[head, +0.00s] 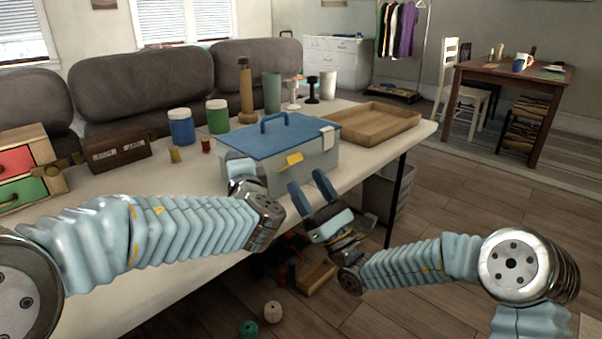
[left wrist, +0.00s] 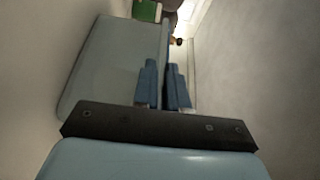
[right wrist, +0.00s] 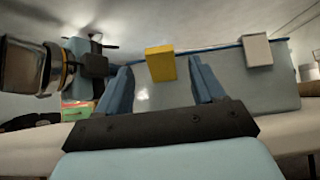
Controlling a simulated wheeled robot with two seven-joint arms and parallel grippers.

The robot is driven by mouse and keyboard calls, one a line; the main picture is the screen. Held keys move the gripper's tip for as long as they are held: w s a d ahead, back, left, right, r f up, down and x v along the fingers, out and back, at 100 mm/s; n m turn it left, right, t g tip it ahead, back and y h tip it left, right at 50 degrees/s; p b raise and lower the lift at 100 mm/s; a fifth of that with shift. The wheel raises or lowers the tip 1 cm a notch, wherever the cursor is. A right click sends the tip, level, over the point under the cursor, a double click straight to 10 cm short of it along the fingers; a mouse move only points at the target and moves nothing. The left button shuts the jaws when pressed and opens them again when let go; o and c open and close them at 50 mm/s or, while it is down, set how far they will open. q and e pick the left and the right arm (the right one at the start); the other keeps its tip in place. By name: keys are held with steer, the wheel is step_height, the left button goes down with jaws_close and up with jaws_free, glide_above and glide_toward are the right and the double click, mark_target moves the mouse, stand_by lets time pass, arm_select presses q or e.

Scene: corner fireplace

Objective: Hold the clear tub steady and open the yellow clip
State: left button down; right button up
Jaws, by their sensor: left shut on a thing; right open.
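The clear tub (head: 318,168) stands on the table near its front edge, with a blue lid (head: 275,137) and a blue handle on top. The yellow clip (head: 291,160) is on the tub's front side; a white clip (head: 327,138) is to its right. In the right wrist view the yellow clip (right wrist: 160,63) is ahead, between the fingers of my open right gripper (right wrist: 162,85), and apart from them. In the head view my right gripper (head: 306,192) is in front of the tub. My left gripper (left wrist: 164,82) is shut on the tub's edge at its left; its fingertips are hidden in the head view.
A wooden tray (head: 375,125) lies right of the tub. Behind it stand a green cup (head: 272,92), a wooden bottle (head: 246,90) and two jars, blue (head: 181,127) and green (head: 217,116). A basket (head: 385,196) and loose toys are on the floor below.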

steer(key=v, duration=0.7)
steer(key=shift+s+d+f, duration=0.2)
steer(key=shift+s+f, duration=0.05)
arm_select(q)
steer(key=c, duration=1.1)
jaws_free()
steer(key=o, duration=0.6)
